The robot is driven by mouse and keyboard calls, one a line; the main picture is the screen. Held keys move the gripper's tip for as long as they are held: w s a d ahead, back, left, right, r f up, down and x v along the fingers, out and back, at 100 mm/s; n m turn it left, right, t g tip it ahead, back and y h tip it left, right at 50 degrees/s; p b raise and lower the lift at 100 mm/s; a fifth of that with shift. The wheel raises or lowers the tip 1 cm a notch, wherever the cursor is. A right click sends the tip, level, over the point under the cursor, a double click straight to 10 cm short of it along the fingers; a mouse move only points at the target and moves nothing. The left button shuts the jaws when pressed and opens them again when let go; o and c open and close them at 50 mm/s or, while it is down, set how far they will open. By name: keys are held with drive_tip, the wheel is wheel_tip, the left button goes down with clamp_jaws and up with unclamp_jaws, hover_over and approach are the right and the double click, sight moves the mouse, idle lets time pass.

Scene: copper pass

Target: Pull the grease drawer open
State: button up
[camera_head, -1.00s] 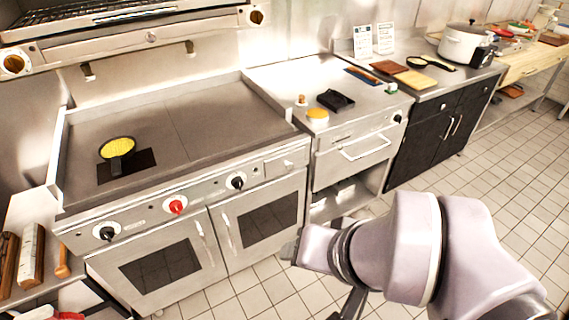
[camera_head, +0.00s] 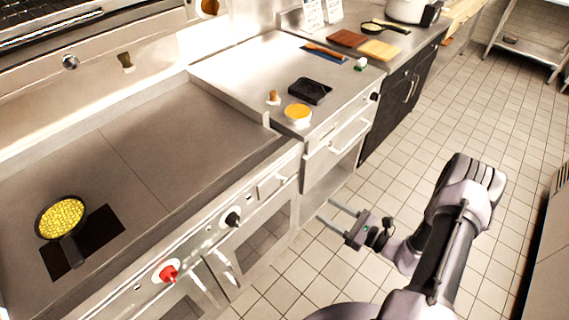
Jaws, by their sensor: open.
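The small drawer front (camera_head: 273,183) at the right end of the griddle's control panel looks like the grease drawer. It sits flush in the panel and appears shut. My gripper (camera_head: 327,211) is open and empty, low over the tiled floor, to the right of and below this drawer front. Its two fingers point left toward the cooker fronts and touch nothing that I can make out.
A wider drawer with a bar handle (camera_head: 350,136) is in the counter unit to the right. A black knob (camera_head: 232,219) and a red knob (camera_head: 166,273) stick out left of the small drawer. A pan (camera_head: 61,218) sits on the griddle. The tiled floor (camera_head: 450,120) is clear.

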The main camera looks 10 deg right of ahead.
drive_tip(key=f+m+t, duration=0.1)
drive_tip(key=f, duration=0.1)
drive_tip(key=b, duration=0.4)
approach(286, 183)
drive_tip(key=shift+h, duration=0.4)
drive_tip(key=x, duration=0.8)
drive_tip(key=shift+a+r, duration=0.2)
drive_tip(key=shift+r, duration=0.15)
drive_tip(key=shift+c, duration=0.2)
clamp_jaws()
